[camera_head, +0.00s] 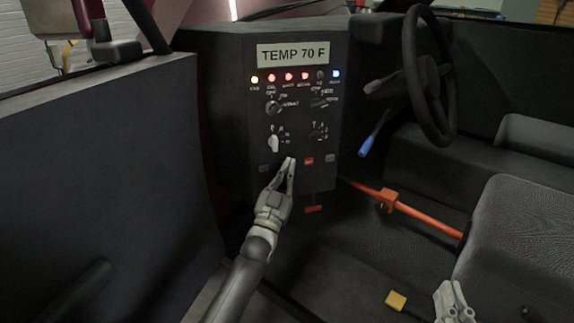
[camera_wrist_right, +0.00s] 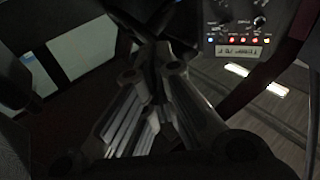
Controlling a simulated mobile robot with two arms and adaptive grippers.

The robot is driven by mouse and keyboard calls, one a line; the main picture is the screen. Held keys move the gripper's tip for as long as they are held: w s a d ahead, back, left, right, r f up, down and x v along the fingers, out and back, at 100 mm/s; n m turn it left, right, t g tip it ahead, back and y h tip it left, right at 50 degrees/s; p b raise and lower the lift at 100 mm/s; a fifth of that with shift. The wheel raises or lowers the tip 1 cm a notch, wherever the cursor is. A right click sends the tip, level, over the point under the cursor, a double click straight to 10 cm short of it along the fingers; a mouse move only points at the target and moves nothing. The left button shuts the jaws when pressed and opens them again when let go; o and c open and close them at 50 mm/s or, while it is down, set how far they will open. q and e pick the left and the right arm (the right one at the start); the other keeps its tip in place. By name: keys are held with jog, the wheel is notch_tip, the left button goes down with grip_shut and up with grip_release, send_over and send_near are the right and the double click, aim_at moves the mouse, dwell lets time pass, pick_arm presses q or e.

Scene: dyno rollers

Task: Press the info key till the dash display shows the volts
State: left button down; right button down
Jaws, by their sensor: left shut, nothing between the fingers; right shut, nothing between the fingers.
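The dash display (camera_head: 293,54) at the top of the dark dash panel reads "TEMP 70 F". Low on the panel are a dark key (camera_head: 264,168) at left, a red key (camera_head: 309,161) in the middle and another dark key (camera_head: 330,158) at right. Their labels are too small to read, so I cannot tell which is the info key. My left gripper (camera_head: 290,163) is shut, with its tips in front of the panel between the left dark key and the red key; contact cannot be told. My right gripper (camera_head: 450,294) is shut and empty, low by the seat.
Lamps (camera_head: 288,76) and several knobs (camera_head: 274,107) sit under the display. A steering wheel (camera_head: 430,75), a blue-handled lever (camera_head: 367,146) and an orange bar (camera_head: 425,217) are to the right. The seat (camera_head: 520,235) fills the lower right; a door (camera_head: 100,180) stands at left.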

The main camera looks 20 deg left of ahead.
pick_arm(q)
jog(key=shift+s+d+p, duration=0.3)
jog(key=shift+s+p, duration=0.05)
jog(key=shift+s, duration=0.1)
pick_arm(e)
jog(key=shift+d+f+g+h, duration=0.2)
jog(key=shift+f+g, duration=0.3)
jog(key=shift+f, duration=0.4)
jog(key=shift+d+f+g+h, duration=0.1)
jog(key=shift+f+g+h, duration=0.1)
jog(key=shift+f+g, duration=0.5)
jog(key=shift+f, duration=0.15)
pick_arm(q)
jog(key=shift+s, duration=0.1)
pick_arm(e)
jog(key=shift+f, duration=0.1)
